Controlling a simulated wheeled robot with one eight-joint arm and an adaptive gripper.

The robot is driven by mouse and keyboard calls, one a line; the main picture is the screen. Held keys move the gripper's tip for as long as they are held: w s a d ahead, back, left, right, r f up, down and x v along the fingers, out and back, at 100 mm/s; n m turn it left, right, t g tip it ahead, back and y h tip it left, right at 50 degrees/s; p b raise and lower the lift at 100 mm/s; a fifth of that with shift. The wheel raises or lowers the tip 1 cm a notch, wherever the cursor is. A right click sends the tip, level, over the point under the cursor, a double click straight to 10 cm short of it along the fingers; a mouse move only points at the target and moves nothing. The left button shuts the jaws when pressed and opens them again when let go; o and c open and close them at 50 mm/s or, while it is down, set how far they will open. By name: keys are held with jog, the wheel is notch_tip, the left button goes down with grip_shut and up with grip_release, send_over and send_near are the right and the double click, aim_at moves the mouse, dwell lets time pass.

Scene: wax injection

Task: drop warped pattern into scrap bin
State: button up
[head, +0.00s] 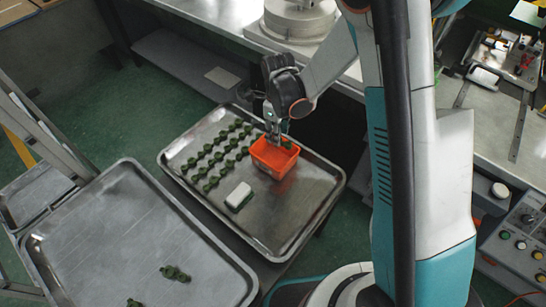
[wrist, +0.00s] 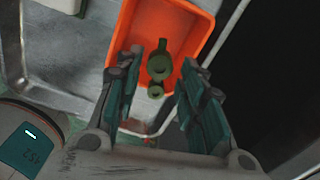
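The orange scrap bin (head: 267,162) stands near the back right of a metal tray. My gripper (head: 274,138) points down at the bin's back edge. In the wrist view, a dark green wax pattern (wrist: 159,68) with rounded ends shows against the bin's orange inside (wrist: 185,28), between my fingers. The fingers look spread, with a gap on each side of the pattern. Whether the pattern rests on the bin floor is not clear. In the head view, a bit of green (head: 287,145) shows at the bin's back right corner, beside the fingertips.
Several green patterns stand in rows on the tray (head: 275,225), left of the bin. A white block (head: 239,196) lies in front of them. A second tray (head: 130,235) at front left holds a few green patterns (head: 175,273). Workbenches border the back and right.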

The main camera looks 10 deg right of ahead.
dwell(0.3)
notch_tip(320, 180, up, 12)
dwell(0.6)
jog(key=shift+r, duration=0.1)
jog(key=s+d+r+n+t, duration=0.3)
jog(key=s+d+r+n, duration=0.4)
jog(key=s+r+n, duration=0.3)
jog(key=s+d+r+n+t, duration=0.2)
jog(key=s+n, duration=0.3)
jog(key=n, duration=0.2)
jog(key=s+d+r+n+t, duration=0.2)
jog(key=s+d+n, duration=0.1)
jog(key=s+n, duration=0.3)
jog(key=shift+d+n, duration=0.2)
jog(key=shift+n, duration=0.7)
